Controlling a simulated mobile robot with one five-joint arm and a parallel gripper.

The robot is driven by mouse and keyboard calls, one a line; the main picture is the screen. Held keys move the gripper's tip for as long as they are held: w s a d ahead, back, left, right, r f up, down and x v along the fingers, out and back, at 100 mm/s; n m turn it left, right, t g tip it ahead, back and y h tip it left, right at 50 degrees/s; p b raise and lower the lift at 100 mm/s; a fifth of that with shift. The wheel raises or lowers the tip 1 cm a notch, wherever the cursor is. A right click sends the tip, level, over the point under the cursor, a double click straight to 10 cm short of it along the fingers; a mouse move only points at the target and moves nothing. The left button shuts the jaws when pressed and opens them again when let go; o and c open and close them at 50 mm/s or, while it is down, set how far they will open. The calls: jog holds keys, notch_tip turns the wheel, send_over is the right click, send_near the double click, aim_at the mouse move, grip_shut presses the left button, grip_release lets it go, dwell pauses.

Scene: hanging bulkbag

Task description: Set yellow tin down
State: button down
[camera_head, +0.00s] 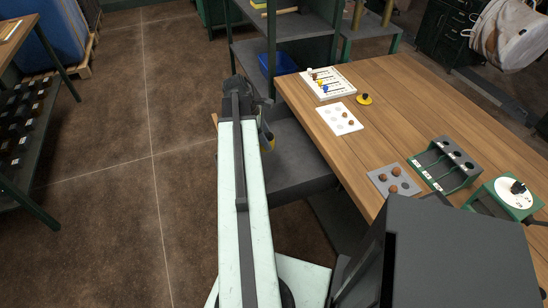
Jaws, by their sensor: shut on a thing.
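My arm reaches away from me across the left middle of the view, and my gripper (266,133) hangs at its far end, beside the table's left edge. A small patch of yellow, which looks like the yellow tin (269,145), shows at the gripper's fingers. The gripper is shut on it. Most of the tin is hidden behind my arm and gripper. A dark grey shelf surface (298,175) lies below and to the right; I cannot tell whether the tin touches it.
Open floor (120,190) lies left.

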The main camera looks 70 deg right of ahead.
notch_tip(320, 180, down, 8)
jog(key=b, duration=0.6)
jog(key=shift+f, duration=0.1)
jog(key=shift+r, duration=0.25)
jog(key=shift+f, duration=0.15)
jog(key=c, duration=0.6)
grip_release()
jog(key=shift+r+p, duration=0.35)
jog(key=shift+r, duration=0.15)
jog(key=p+v, duration=1)
jog(key=v, duration=0.1)
jog(key=shift+w+a+r, duration=0.1)
jog(key=shift+w+a, duration=0.05)
jog(key=shift+w, duration=0.1)
